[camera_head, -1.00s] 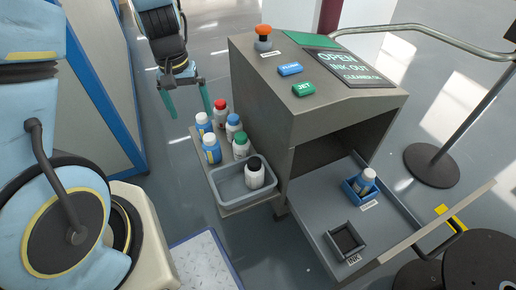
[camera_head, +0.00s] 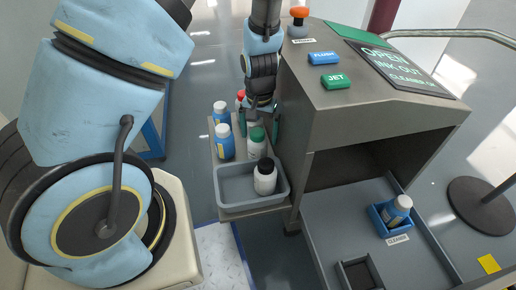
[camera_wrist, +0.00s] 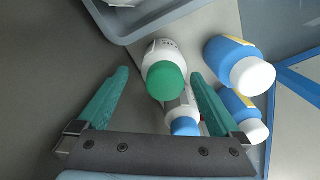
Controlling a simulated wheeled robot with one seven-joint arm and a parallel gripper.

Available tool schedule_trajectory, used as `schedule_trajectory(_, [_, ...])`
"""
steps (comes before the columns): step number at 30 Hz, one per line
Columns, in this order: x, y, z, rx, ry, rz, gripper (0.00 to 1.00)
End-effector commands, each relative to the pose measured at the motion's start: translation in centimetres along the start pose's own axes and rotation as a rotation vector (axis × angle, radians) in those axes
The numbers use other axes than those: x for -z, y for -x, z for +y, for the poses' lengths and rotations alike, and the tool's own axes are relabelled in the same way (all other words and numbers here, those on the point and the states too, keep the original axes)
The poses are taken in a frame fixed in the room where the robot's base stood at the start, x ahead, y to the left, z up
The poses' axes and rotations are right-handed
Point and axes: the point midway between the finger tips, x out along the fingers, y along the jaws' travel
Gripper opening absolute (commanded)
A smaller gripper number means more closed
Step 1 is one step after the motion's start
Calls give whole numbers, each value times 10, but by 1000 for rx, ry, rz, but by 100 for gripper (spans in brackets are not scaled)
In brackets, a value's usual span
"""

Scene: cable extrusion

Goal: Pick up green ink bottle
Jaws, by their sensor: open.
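The green ink bottle (camera_head: 256,152) is white with a green cap and stands on the side shelf. In the wrist view, the green-capped bottle (camera_wrist: 165,80) shows between my gripper's two green fingertips, closer to the right one. My gripper (camera_head: 260,120) is open and empty, pointing down over the back of the shelf, just behind the green cap in the head view. In the wrist view, my gripper (camera_wrist: 160,76) does not touch the bottle as far as I can tell. The far bottles are partly hidden by my arm.
Blue bottles with white caps (camera_head: 223,141) stand left of the green one. A black-capped bottle (camera_head: 265,178) stands in the grey tray (camera_head: 232,207) in front. The machine body (camera_head: 350,115) rises close on the right. Another blue bottle (camera_head: 397,212) sits in a blue holder.

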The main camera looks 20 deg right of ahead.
Motion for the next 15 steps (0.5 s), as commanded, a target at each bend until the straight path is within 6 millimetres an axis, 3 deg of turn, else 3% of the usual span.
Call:
schedule_trajectory(7, [-5,-40,-5,0,3,-3,100])
schedule_trajectory(15, [-4,-47,-5,1,1,-1,100])
